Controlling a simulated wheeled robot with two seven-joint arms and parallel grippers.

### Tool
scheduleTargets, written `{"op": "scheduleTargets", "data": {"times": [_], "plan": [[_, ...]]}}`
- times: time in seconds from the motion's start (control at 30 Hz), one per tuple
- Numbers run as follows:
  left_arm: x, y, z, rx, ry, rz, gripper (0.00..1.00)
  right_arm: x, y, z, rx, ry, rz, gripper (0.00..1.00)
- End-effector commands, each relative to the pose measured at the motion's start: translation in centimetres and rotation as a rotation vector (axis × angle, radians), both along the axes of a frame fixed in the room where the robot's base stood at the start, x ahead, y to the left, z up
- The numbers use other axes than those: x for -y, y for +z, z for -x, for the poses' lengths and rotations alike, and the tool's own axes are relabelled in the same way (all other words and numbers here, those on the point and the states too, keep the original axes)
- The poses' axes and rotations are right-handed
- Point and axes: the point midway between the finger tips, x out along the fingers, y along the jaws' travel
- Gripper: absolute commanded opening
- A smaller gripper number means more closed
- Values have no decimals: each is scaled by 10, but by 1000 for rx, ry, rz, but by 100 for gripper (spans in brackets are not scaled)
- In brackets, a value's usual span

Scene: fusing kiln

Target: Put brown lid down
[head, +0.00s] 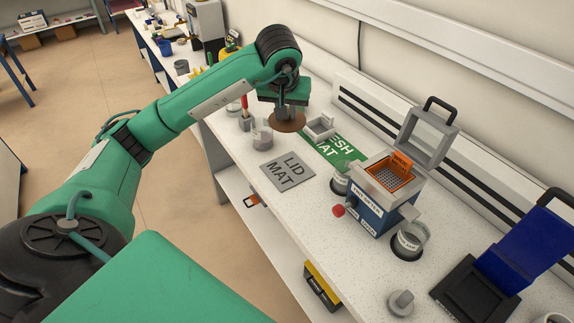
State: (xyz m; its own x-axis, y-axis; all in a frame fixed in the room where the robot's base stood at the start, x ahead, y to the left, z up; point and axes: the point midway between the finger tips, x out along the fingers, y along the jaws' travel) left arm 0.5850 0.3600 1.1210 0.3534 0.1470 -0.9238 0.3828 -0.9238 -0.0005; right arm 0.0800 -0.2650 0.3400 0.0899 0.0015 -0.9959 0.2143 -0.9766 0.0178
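The brown lid (287,124) is a round disc hanging level below my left gripper (288,108). The fingers look closed on its top, though the grip itself is small in the picture. The lid is above the counter, between a grey pot (262,137) and a small white tray (320,128). A grey mat marked LID MAT (286,182) lies flat on the counter, nearer than the lid, and is bare. My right gripper is not in view.
A green mesh mat (345,158) lies right of the lid mat. A blue and grey machine (368,208) with an open lid and orange basket (391,177) stands further right. A red-handled tool (244,104) stands behind the pot. The counter's front edge runs close to the lid mat.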

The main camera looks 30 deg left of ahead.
Motion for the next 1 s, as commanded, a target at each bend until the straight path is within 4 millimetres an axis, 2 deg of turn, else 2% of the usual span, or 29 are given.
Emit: {"op": "scheduleTargets", "data": {"times": [0.2, 0.5, 0.63, 0.87, 1.0], "plan": [[1, -43, 1, -7, -1, 2, 0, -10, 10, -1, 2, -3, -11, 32], [1, -103, 1, -6, 0, 3, 0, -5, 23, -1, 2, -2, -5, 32], [1, -121, 1, -3, 0, 1, 0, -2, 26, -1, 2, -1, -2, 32], [0, -136, 0, -2, 0, 1, 0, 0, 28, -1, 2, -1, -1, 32], [1, -152, 1, -5, 1, 1, 0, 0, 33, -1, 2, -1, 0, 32]]}}
